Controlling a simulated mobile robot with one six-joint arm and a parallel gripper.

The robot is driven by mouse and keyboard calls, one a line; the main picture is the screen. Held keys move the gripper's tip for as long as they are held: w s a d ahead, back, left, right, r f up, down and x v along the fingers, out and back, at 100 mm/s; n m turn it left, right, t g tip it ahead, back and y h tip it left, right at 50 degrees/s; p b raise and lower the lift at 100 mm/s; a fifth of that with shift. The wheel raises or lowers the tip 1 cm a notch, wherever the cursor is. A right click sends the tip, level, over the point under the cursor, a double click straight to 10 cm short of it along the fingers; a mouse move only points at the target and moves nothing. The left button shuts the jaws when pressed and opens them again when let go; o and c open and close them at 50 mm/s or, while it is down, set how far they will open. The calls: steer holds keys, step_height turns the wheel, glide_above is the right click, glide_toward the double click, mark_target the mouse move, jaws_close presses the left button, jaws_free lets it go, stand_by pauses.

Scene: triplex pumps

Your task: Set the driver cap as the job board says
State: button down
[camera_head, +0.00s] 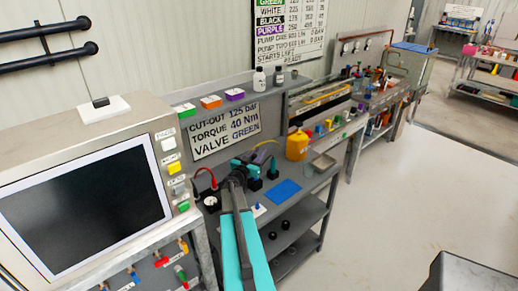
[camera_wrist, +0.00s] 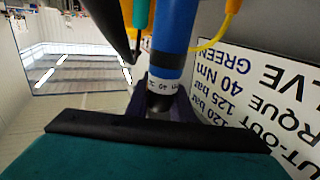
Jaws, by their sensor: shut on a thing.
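The job board (camera_head: 223,130) on the bench's back panel reads CUT-OUT 125 bar, TORQUE 40 Nm, VALVE GREEN. My gripper (camera_head: 243,172) is low over the bench in front of it. In the wrist view a blue driver (camera_wrist: 174,42) with a black band stands in line with my jaws. A white ring (camera_wrist: 162,87) on it bears print that looks like 40. A dark collar below is partly hidden by my gripper's black edge. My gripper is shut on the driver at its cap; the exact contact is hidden. The board also shows upside down in the wrist view (camera_wrist: 262,95).
A large screen (camera_head: 85,205) is at left.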

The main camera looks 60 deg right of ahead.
steer(key=shift+s+d+m+g+p, duration=0.15)
steer(key=shift+m+g+p, duration=0.5)
steer(key=shift+g, duration=0.4)
steer(key=shift+s+a+m+g+p, duration=0.1)
steer(key=shift+m+g+p, duration=0.5)
steer(key=shift+g, duration=0.45)
steer(key=shift+s+a+f+m+g+y+b, duration=0.1)
steer(key=shift+s+a+m+g+y+b, duration=0.3)
steer(key=shift+m+g+y, duration=1.25)
steer(key=shift+s+a+r+m+g+y+b, duration=0.1)
steer(key=shift+s+m+g+y+b, duration=0.55)
steer(key=shift+m+g, duration=1.15)
steer(key=shift+s+a+f+m+g+y+b, duration=0.2)
steer(key=shift+m+g+y+b, duration=0.7)
steer(key=shift+g, duration=1.55)
steer(key=shift+s+a+r+m+g+y, duration=0.2)
steer(key=shift+s+m+g+y, duration=0.15)
steer(key=shift+y, duration=0.45)
steer(key=shift+w+d, duration=0.1)
steer(key=c, duration=1.5)
jaws_free()
steer(key=shift+c, duration=0.2)
steer(key=shift+w, duration=0.1)
